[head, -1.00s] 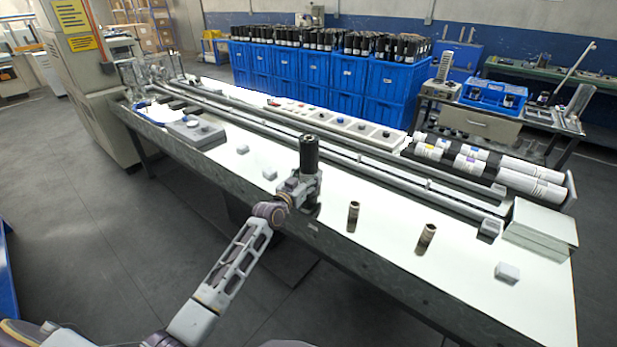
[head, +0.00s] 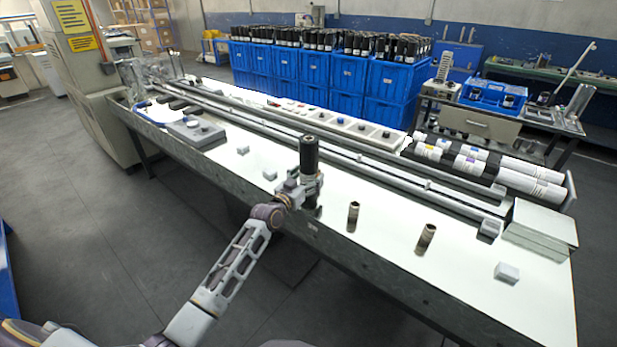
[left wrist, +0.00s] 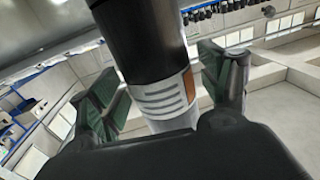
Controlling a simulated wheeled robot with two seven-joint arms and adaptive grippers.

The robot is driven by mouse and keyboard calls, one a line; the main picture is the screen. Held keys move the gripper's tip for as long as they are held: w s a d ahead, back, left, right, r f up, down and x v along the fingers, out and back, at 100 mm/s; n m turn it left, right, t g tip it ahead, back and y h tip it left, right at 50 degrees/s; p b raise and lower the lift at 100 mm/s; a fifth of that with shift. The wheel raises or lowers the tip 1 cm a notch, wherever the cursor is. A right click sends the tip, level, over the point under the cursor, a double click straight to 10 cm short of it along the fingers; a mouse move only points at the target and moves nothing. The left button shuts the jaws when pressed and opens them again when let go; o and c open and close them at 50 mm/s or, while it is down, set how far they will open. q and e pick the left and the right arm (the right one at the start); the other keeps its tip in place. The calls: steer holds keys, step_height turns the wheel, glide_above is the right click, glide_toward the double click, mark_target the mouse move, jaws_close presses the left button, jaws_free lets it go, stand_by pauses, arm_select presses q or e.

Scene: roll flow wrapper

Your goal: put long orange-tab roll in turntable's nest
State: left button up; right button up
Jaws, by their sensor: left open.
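The long orange-tab roll (head: 309,160) stands upright near the front edge of the long table. It is black, with a white label and an orange tab that show in the left wrist view (left wrist: 162,95). My left gripper (head: 308,184) is around its lower part. In the left wrist view the green-padded fingers (left wrist: 165,92) stand apart on either side of the roll, open, with gaps beside it. My right gripper is not in view.
Two short brown rolls (head: 353,214) (head: 426,238) stand to the right. Small pale blocks (head: 507,272) lie on the white table (head: 460,285). Long metal rails (head: 360,160) run behind the gripper. A grey box (head: 541,228) stands at the right end, with white and black rolls (head: 480,165) behind.

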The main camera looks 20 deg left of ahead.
mark_target(304, 181)
arm_select(q)
steer(key=shift+v, duration=1.1)
steer(key=shift+s+a, duration=0.1)
steer(key=shift+s, duration=0.55)
steer(key=shift+v, duration=1.85)
steer(key=shift+p+v, duration=0.35)
steer(key=shift+v, duration=1.65)
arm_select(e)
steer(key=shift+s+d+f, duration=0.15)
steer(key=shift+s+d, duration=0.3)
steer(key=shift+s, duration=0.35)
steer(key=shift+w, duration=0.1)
